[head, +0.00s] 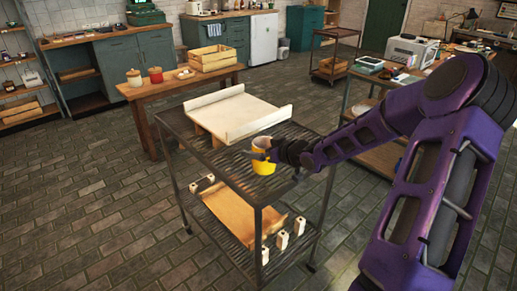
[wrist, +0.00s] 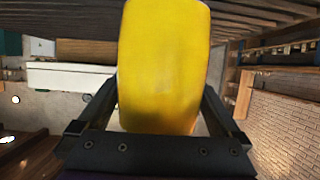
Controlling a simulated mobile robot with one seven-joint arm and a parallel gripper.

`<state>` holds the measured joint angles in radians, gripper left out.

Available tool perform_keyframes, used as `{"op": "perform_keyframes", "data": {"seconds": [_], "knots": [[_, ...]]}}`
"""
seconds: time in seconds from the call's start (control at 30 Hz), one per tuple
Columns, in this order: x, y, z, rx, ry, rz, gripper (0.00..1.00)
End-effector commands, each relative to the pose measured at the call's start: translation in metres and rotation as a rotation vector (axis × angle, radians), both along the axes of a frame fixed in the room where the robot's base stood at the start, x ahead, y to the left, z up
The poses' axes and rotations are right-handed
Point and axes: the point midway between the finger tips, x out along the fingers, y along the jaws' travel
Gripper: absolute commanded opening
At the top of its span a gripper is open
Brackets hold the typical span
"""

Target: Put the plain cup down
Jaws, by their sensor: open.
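A plain yellow cup (head: 264,165) is at the right side of the dark metal rack's top shelf (head: 225,160) in the head view. It looks upright; whether its base touches the slats cannot be told. My gripper (head: 276,154) is at the cup from the right, with its jaws open. In the wrist view the yellow cup (wrist: 162,65) fills the middle between the two fingers of my gripper (wrist: 160,92), one on each side.
A pale wooden tray (head: 237,113) with raised ends covers the back of the top shelf, close behind the cup. A brown board (head: 235,215) and several white blocks are on the lower shelf. A wooden table (head: 150,92) with pots and a crate stands behind.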

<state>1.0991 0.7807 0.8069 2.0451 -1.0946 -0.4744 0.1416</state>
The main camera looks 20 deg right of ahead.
Motion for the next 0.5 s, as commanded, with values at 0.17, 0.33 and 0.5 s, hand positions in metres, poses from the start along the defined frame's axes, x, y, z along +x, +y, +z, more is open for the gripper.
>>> {"op": "perform_keyframes", "data": {"seconds": [0.17, 0.33, 0.5], "knots": [[-0.028, -0.014, 0.016, -0.002, 0.001, -0.005, 1.00], [-0.061, -0.027, 0.030, -0.002, 0.002, -0.006, 1.00], [-0.085, -0.037, 0.040, -0.001, 0.002, -0.004, 1.00]]}}
